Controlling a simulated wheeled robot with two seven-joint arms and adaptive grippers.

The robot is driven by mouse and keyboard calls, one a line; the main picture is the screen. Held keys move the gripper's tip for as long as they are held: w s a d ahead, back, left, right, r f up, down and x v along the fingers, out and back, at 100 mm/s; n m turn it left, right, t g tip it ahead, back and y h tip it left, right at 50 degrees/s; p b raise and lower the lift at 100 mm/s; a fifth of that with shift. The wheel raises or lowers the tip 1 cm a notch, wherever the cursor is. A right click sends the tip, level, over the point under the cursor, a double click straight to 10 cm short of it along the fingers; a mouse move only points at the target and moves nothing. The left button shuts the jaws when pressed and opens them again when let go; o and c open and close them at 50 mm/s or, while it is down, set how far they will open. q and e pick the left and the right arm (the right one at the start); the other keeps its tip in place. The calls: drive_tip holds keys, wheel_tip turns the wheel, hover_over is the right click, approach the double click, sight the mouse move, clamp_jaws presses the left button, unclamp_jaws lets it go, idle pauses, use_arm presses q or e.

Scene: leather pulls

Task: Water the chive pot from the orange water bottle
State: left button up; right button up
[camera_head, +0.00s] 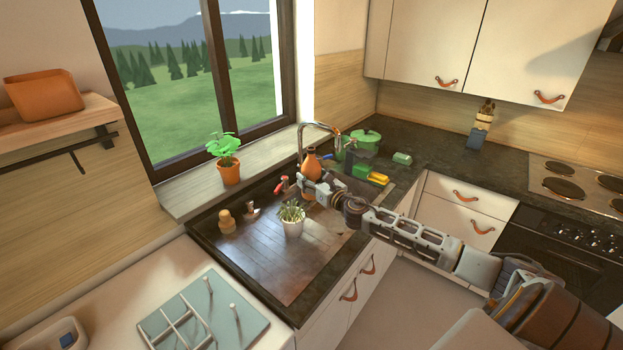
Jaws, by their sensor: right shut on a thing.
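The orange water bottle (311,163) stands out near the faucet at the back of the dark sink counter, and looks about upright. My right gripper (308,187) is shut on it, with the arm reaching in from the right; the fingers hide part of the bottle. The chive pot, a white pot (293,227) with thin pale green leaves, stands on the dark wooden surface, in front and a little left of the bottle. The bottle is apart from the pot. My left gripper is not in view.
A leafy plant in an orange pot (229,172) stands on the windowsill. Green and yellow items (365,170) lie behind the gripper. A dish rack (203,313) is at the front.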

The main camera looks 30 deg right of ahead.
drive_tip(key=shift+d+f+n+b, duration=0.25)
drive_tip(key=shift+f+n+b, duration=0.75)
drive_tip(key=shift+f, duration=0.5)
drive_tip(key=shift+d+f+n+b, duration=0.2)
drive_tip(key=shift+f+n+b, duration=0.6)
drive_tip(key=shift+f+b, duration=0.55)
drive_tip(key=n, duration=0.2)
drive_tip(key=d+f+n+p, duration=0.1)
drive_tip(key=n, duration=0.1)
drive_tip(key=shift+d+r+n+g+h+p, duration=0.15)
drive_tip(key=shift+d+r+n+p, duration=0.3)
drive_tip(key=shift+n+p, duration=0.9)
drive_tip(key=shift+d+r+n+g+h+p, duration=0.15)
drive_tip(key=shift+d+n+p, duration=0.5)
drive_tip(key=shift+n+p, duration=0.65)
drive_tip(key=shift+d+r+n+g+h+p, duration=0.1)
drive_tip(key=shift+d+r+n+h+p, duration=0.3)
drive_tip(key=shift+n+p, duration=0.9)
drive_tip(key=shift+d+f+n+b, duration=0.15)
drive_tip(key=shift+f+n+b, duration=0.05)
drive_tip(key=shift+n+b, duration=0.1)
drive_tip(key=shift+r+n, duration=0.35)
drive_tip(key=shift+r, duration=0.05)
